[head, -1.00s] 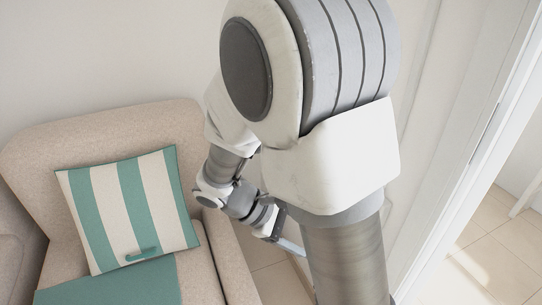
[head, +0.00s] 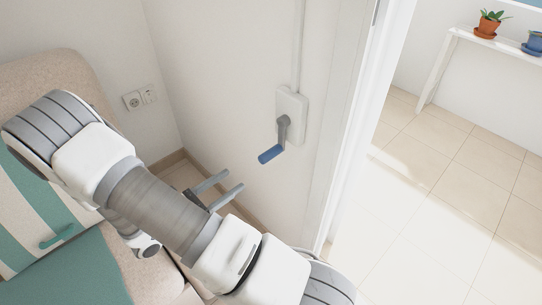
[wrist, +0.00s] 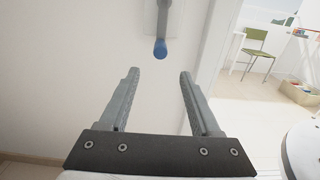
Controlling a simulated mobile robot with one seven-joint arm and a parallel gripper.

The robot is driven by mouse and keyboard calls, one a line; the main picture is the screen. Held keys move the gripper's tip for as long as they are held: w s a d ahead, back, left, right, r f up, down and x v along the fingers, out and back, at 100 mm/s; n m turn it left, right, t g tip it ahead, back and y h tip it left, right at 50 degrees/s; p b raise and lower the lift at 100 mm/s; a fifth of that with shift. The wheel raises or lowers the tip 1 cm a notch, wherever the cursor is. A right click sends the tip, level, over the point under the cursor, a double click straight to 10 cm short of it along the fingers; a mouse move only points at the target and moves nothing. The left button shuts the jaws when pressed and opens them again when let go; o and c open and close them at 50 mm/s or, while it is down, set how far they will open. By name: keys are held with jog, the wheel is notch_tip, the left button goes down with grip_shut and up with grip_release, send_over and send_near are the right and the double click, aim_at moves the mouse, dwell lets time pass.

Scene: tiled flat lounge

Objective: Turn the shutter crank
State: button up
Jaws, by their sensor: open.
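The shutter crank (head: 283,128) is a grey arm with a blue handle (head: 270,154), fixed to a white plate (head: 293,104) on the wall beside the doorway. The handle hangs down and to the left in the head view. In the wrist view the blue handle (wrist: 160,49) is seen end-on at the top, ahead of my fingertips and between their lines. My gripper (head: 226,181) is open and empty, below and left of the handle, apart from it. Its two grey fingers also show in the wrist view (wrist: 158,74).
A beige armchair (head: 55,68) with a green-striped cushion (head: 22,206) stands at the left. A wall socket (head: 140,97) is behind it. The doorway at the right opens on a tiled floor (head: 440,185) and a white shelf (head: 470,39) with pots. A green chair (wrist: 256,42) shows beyond.

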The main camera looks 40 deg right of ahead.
aim_at(271, 154)
jog(key=d, duration=0.5)
jog(key=d+b, duration=0.1)
jog(key=d, duration=0.4)
jog(key=w+d+b, duration=0.1)
jog(key=d, duration=0.4)
jog(key=shift+w+d, duration=0.1)
jog(key=shift+d, duration=0.05)
grip_shut()
dwell(0.8)
